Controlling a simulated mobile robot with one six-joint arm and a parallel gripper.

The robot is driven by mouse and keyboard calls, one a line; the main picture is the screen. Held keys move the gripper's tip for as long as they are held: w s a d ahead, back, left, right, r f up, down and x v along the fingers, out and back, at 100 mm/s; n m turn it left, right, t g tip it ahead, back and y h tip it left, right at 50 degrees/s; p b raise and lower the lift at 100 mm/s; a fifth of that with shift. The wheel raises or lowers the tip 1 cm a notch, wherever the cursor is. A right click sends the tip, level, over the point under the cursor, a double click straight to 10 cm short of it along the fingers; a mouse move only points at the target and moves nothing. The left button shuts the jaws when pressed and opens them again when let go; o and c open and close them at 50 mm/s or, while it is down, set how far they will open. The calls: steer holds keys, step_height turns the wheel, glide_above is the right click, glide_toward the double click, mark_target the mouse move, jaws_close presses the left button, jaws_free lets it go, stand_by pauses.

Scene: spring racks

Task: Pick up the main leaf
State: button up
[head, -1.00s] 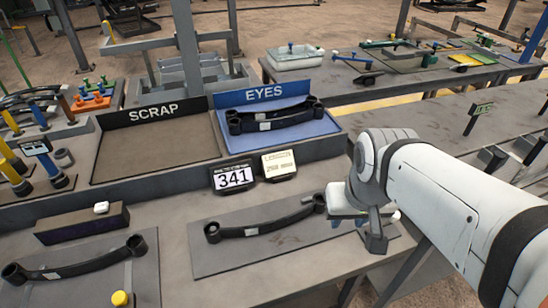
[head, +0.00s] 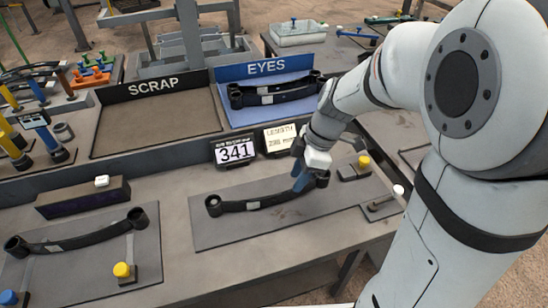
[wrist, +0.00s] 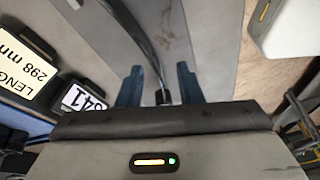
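A dark curved leaf (head: 265,201) with an eye at each end and a pale label lies on the grey mat (head: 225,235) in the middle of the bench. A similar leaf (head: 75,242) lies on another mat at front left; no mark tells me which is the main one. My gripper (head: 302,182) is at the right end of the middle leaf. In the wrist view its blue fingers (wrist: 159,86) are apart, one on each side of the leaf (wrist: 138,35) near its end. I see gaps between fingers and leaf; their height over the mat is unclear.
A SCRAP tray (head: 160,130) stands empty at back left. A blue EYES tray (head: 245,116) beside it holds dark leaves. The 341 display (head: 235,151) and a length display (head: 281,138) stand close behind my gripper. A yellow-knobbed clamp (head: 363,163) is to its right.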

mark_target(280, 193)
steer(key=a+f+n, duration=0.1)
steer(key=f, duration=0.2)
steer(key=a+f+n, duration=0.1)
steer(key=a+f, duration=0.1)
steer(key=f, duration=0.1)
steer(key=w+a+f+n+p, duration=0.1)
steer(key=f, duration=0.2)
steer(key=shift+a, duration=0.3)
steer(key=shift+g+y, duration=0.3)
jaws_close()
steer(key=shift+w, duration=0.1)
